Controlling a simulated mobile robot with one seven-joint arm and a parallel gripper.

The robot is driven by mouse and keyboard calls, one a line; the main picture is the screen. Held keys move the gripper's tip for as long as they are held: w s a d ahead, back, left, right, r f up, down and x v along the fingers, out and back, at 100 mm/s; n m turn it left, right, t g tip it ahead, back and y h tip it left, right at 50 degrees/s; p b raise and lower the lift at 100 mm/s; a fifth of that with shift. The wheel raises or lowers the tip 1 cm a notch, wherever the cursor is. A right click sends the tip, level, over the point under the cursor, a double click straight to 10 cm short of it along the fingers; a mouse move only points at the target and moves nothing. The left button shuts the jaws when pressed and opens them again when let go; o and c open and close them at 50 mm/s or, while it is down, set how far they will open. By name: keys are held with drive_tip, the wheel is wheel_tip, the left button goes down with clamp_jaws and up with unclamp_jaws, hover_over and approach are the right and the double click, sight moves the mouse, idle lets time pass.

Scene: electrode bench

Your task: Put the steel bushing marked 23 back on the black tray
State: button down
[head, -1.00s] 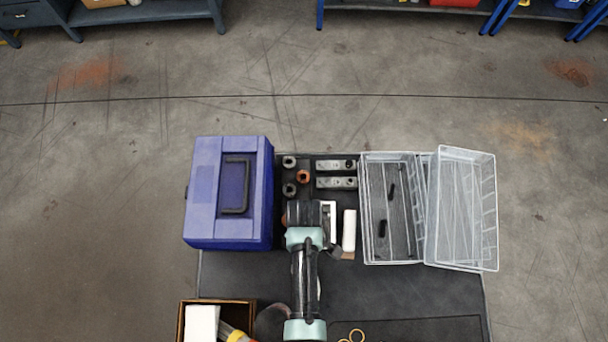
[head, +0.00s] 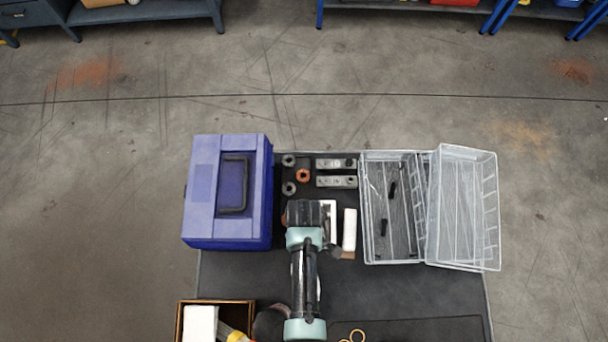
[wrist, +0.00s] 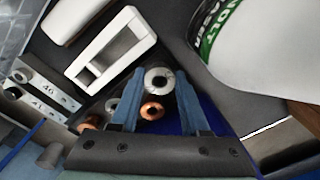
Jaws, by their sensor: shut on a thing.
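My gripper (wrist: 159,78) shows in the wrist view with its two blue fingers closed around a steel bushing (wrist: 158,79). Its end face and dark bore show; I cannot read its number. In the head view my arm (head: 304,240) hides the held bushing. A copper bushing (wrist: 152,111) shows just below it, between the fingers, lower on the dark surface. Two grey bushings, (head: 289,160) and (head: 289,189), stand near the toolbox with a copper bushing (head: 303,176). They rest on a black area (head: 310,156); I cannot make out its edges as a tray.
A blue toolbox (head: 204,190) stands close on the left. Two marked steel blocks (head: 336,181) lie right of the bushings. A white frame (wrist: 110,48) and white block (head: 349,230) lie near my gripper. Clear bins (head: 461,205) stand right; a white bottle (wrist: 260,55) is close by.

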drive_tip(key=shift+f, duration=0.3)
drive_tip(key=shift+c, duration=1.6)
unclamp_jaws()
wheel_tip(320, 180, up, 13)
drive_tip(key=shift+r, duration=0.1)
wheel_tip(320, 180, up, 5)
drive_tip(key=p, duration=0.5)
drive_tip(key=shift+p, duration=0.3)
